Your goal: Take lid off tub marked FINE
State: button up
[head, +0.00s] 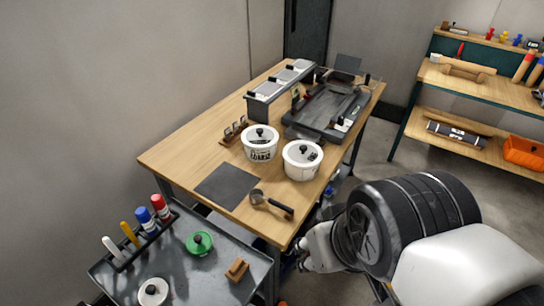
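Two white tubs stand side by side on the wooden table, each with a white lid and a dark knob. The left tub (260,154) has dark lettering on its front that looks like COARSE, too small to be sure. The right tub (300,173) shows no lettering I can read; I see FINE on neither. The left lid (253,138) and right lid (295,150) both sit on their tubs. My gripper (303,263) is low beside the table's front right edge, apart from both tubs, mostly hidden by my arm. I cannot tell whether it is open.
A dark mat (228,186) and a black-handled scoop (270,203) lie in front of the tubs. Shelves (475,125) stand right.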

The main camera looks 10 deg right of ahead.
aim_at(298, 154)
jog(key=i+l+u, duration=0.1)
jog(key=i+l, duration=0.2)
jog(key=i+l+u, duration=0.1)
jog(key=i+l, duration=0.2)
jog(key=l, duration=0.2)
jog(key=i+l+u, duration=0.1)
jog(key=i+l, duration=0.15)
jog(key=l, duration=0.15)
